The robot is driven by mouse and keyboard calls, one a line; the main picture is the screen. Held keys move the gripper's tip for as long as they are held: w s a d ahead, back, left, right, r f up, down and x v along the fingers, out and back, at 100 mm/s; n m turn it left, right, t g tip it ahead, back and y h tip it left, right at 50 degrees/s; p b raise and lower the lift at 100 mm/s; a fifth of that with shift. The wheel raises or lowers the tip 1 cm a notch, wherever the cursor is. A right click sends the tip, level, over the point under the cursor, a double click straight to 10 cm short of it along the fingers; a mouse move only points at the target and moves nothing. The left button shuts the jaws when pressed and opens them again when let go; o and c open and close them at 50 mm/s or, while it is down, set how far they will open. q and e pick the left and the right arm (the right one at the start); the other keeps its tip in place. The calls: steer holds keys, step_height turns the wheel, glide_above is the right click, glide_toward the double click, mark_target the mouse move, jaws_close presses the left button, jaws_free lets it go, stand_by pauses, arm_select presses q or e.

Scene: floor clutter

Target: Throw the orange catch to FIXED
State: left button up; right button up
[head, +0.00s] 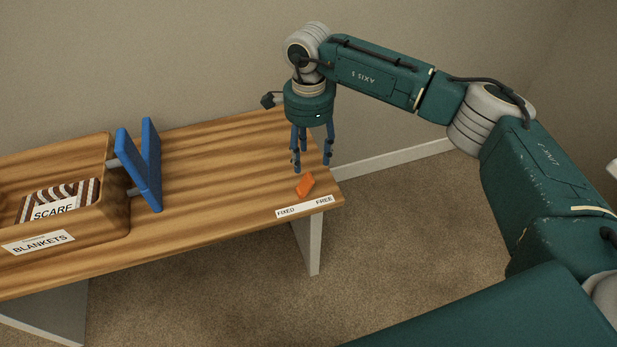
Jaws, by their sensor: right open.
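The orange catch (305,186) is a small block near the right end of the wooden bench top. A white label strip (303,207) along the front edge reads FIXED at its left and FREE at its right. The catch sits behind the strip, and I cannot tell which word it is set to. My right gripper (312,162) points down with its blue fingers spread. It is open and empty, just above and behind the catch in the picture, and no contact is visible. My left gripper is not in view.
A wooden box (118,217) labelled BLANKETS stands at the left, with a striped cloth labelled SCARF (57,204) inside. Two blue slabs (143,165) on grey rods stand at its right side. The bench top (220,170) between slabs and catch is clear.

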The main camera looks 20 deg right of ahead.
mark_target(309, 176)
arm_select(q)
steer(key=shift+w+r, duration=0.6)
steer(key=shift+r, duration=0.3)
arm_select(e)
step_height(309, 176, down, 9)
steer(key=shift+a+f, duration=0.1)
steer(key=c, duration=1.2)
